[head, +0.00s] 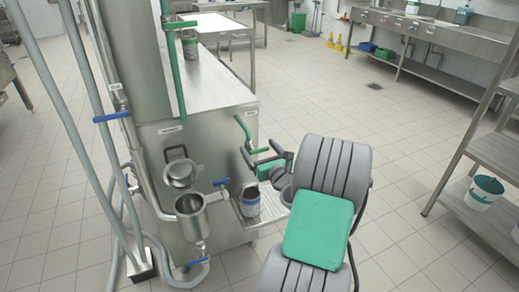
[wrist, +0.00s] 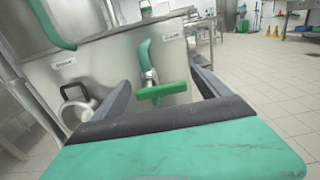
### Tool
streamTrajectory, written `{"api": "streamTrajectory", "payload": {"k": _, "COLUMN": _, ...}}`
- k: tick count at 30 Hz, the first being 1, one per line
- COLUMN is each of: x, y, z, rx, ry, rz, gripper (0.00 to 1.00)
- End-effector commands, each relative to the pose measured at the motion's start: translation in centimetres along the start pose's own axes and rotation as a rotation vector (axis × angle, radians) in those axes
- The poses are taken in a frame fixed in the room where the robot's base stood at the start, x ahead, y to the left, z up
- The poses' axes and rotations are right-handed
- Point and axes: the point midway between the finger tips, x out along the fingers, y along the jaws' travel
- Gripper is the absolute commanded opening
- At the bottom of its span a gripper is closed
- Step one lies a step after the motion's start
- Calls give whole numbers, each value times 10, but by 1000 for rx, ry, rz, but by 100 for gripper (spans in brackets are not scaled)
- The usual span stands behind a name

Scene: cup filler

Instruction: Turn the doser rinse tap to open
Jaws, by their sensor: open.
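A tap with a green curved pipe and a green bar handle sits on the front of the steel machine. Its handle (wrist: 162,91) lies almost level in the wrist view, and its pipe (head: 244,127) shows in the head view. I cannot read the label beside it, so I cannot tell by name that it is the doser rinse tap. My gripper (wrist: 158,76) is open and empty, with one dark finger on each side of the handle. In the head view my gripper (head: 259,152) is close to the machine's front. Whether either finger touches the handle cannot be told.
Blue-handled valves (head: 222,182) and a steel pot (head: 190,204) are left of my gripper. A steel rack (head: 497,155) is at the right. The tiled floor between is clear.

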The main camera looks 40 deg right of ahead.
Motion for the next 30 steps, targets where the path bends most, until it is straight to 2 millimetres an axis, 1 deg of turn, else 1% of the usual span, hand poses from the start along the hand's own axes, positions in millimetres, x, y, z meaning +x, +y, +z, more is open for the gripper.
{"api": "streamTrajectory", "payload": {"k": 5, "x": 0, "y": 0, "z": 0, "rx": -1, "ry": 0, "rz": 0, "gripper": 86}}
{"api": "streamTrajectory", "payload": {"k": 27, "x": 0, "y": 0, "z": 0, "rx": -1, "ry": 1, "rz": 1, "gripper": 27}}
{"api": "streamTrajectory", "payload": {"k": 28, "x": 0, "y": 0, "z": 0, "rx": -1, "ry": 1, "rz": 1, "gripper": 24}}
{"api": "streamTrajectory", "payload": {"k": 30, "x": 0, "y": 0, "z": 0, "rx": -2, "ry": 1, "rz": 1, "gripper": 24}}
